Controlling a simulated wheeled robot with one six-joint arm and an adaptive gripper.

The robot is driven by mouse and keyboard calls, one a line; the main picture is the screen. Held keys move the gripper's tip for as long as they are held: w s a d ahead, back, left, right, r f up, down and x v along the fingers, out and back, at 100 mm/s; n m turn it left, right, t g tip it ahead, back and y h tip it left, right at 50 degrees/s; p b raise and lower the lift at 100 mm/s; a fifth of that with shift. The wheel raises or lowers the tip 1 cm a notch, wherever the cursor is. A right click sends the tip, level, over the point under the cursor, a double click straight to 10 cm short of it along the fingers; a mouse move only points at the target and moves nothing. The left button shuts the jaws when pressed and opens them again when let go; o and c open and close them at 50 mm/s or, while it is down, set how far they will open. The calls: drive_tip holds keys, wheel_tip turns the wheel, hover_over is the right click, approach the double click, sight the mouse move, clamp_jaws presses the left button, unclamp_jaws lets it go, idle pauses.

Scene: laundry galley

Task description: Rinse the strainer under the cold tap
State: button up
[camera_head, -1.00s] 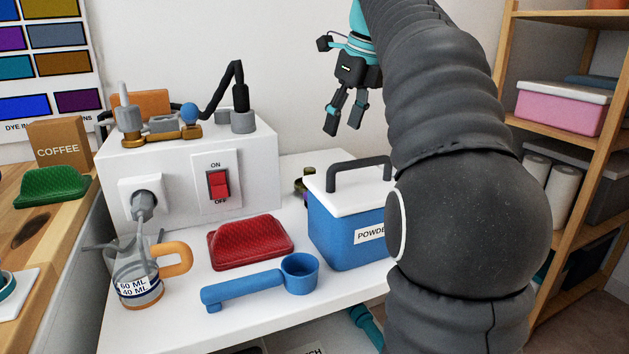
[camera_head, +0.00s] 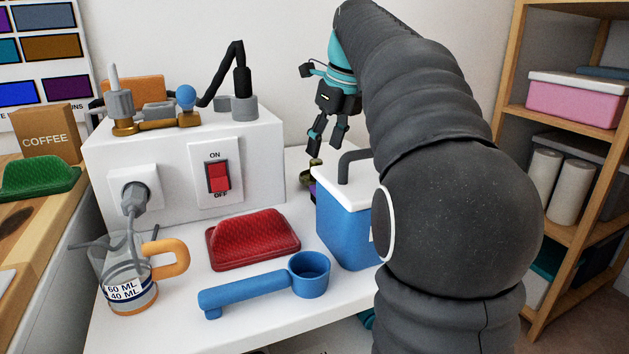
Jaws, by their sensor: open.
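My gripper (camera_head: 324,149) is open and empty, pointing down behind the blue powder box. Its fingertips are just above a small olive and purple object (camera_head: 312,178), which the box partly hides. I cannot tell whether this object is the strainer, and no other strainer is plain to see. A brass fitting (camera_head: 155,124) with grey parts and a blue ball knob (camera_head: 185,96) lies on top of the white block. A bent black arm (camera_head: 222,78) rises from a grey base beside it. I cannot tell which of these is the cold tap.
The blue powder box (camera_head: 344,228) has a white lid and dark handle. A red brush-like block (camera_head: 252,238), blue scoop (camera_head: 262,284) and glass jug (camera_head: 128,285) stand on the white counter. The white block (camera_head: 250,165) carries a red switch (camera_head: 217,178). Shelves (camera_head: 515,130) stand right.

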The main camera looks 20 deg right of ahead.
sight(316, 160)
drive_tip(key=shift+w+a+b+x, duration=0.2)
drive_tip(key=shift+b+x, duration=0.15)
drive_tip(key=shift+x, duration=1)
drive_tip(key=shift+w+a+b+x, duration=0.15)
drive_tip(key=shift+b+x, duration=0.15)
drive_tip(key=shift+x, duration=1.05)
drive_tip(key=shift+s+r, duration=0.1)
drive_tip(key=shift+r, duration=0.1)
clamp_jaws()
